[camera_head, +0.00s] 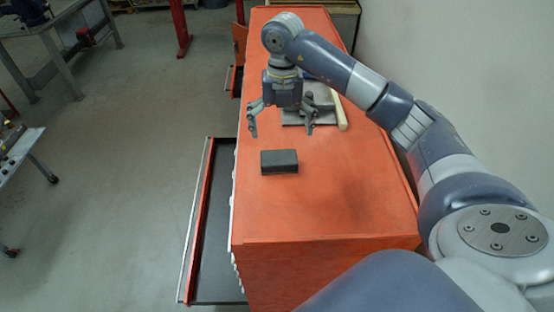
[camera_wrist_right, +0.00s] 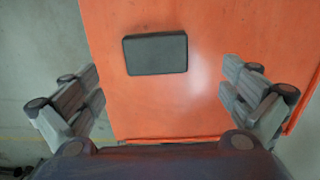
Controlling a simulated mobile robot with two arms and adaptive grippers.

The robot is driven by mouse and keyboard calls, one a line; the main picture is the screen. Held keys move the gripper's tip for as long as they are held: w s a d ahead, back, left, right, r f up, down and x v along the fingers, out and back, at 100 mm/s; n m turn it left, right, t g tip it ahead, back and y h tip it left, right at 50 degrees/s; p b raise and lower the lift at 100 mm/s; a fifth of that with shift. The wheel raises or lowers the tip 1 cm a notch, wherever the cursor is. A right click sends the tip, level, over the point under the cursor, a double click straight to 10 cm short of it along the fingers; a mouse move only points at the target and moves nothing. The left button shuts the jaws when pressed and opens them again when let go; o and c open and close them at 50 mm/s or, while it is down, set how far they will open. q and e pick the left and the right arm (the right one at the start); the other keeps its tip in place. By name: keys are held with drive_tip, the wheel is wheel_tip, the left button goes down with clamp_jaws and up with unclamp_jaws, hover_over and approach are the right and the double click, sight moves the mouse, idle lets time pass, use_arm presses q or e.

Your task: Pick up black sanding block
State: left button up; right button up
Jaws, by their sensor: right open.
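The black sanding block (camera_head: 279,161) lies flat on the orange top of the cabinet (camera_head: 340,215), near its left edge in the head view. In the right wrist view the block (camera_wrist_right: 155,54) sits above and between the two fingers, apart from both. My right gripper (camera_head: 281,132) is open and empty, fingers pointing down, above the cabinet and beyond the block in the head view. Its fingers also show spread wide in the right wrist view (camera_wrist_right: 160,100). My left gripper is not in view.
Behind my right gripper lie a grey flat item (camera_head: 295,118) and a pale bar (camera_head: 339,112) on the cabinet top. An open drawer (camera_head: 215,225) juts out on the left. A wall (camera_head: 460,80) stands on the right. The cabinet top around the block is clear.

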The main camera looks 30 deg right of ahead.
drive_tip(key=p, duration=0.1)
hover_over(279, 157)
drive_tip(key=f, duration=0.4)
drive_tip(key=shift+d+f, duration=0.3)
drive_tip(key=shift+d, duration=0.1)
drive_tip(key=f+p, duration=0.2)
drive_tip(key=f, duration=0.1)
drive_tip(key=f+p, duration=0.1)
drive_tip(key=shift+a+f, duration=0.25)
drive_tip(key=shift+a, duration=0.1)
drive_tip(key=shift+f, duration=0.45)
drive_tip(key=c, duration=1.1)
